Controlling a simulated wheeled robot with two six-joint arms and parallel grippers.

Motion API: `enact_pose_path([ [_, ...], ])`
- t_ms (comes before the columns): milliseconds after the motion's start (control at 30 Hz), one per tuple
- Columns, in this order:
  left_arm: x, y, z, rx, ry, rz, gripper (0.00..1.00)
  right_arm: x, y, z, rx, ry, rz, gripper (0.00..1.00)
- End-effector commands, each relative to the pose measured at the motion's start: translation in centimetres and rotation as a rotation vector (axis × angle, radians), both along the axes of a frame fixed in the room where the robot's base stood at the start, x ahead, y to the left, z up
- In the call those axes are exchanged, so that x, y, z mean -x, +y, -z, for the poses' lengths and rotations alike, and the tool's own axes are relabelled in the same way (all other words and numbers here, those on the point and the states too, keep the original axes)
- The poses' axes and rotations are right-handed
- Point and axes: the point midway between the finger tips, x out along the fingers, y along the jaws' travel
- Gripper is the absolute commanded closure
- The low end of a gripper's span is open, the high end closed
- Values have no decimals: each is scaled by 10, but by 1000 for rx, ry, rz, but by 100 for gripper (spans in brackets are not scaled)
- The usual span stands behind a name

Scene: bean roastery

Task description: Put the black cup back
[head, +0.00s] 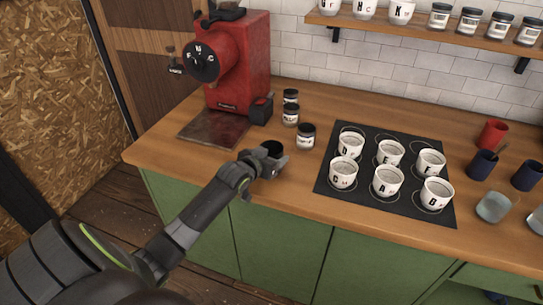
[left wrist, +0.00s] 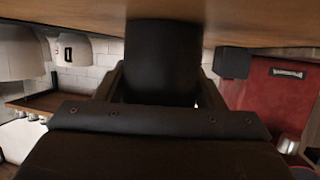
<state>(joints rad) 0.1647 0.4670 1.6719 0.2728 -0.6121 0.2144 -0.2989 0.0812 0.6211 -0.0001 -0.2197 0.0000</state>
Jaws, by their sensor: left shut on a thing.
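The black cup (head: 272,148) is held upright in my left gripper (head: 267,163) near the front edge of the wooden counter, in front of the jars. My left gripper is shut on it. In the left wrist view the dark cup (left wrist: 162,62) fills the space between the fingers, close to the wood surface; I cannot tell whether it touches. The red grinder (head: 240,62) stands behind and to the left, with a dark metal tray (head: 212,132) in front and a dark box (head: 262,110) at its right side. My right gripper is not in view.
Labelled jars (head: 306,136) stand just behind and right of the held cup. A black mat (head: 369,200) with several lettered white cups lies to the right. Red, blue and glass cups (head: 492,133) stand farther right. Counter between the tray and gripper is clear.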

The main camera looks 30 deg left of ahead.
Motion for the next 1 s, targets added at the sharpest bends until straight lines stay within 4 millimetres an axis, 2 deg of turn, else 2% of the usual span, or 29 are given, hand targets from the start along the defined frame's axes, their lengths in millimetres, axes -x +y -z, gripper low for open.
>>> enact_pose_path([
  [167,0,0,3,0,0,0,63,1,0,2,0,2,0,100],
  [200,0,0,2,0,0,0,32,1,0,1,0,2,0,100],
  [333,0,0,2,0,0,0,16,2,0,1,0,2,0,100],
  [700,2,0,-1,-1,0,0,16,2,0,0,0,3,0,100],
  [867,18,0,-6,-2,0,0,16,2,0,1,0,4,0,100],
  [1000,40,0,-14,-4,0,0,16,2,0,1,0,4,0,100],
])
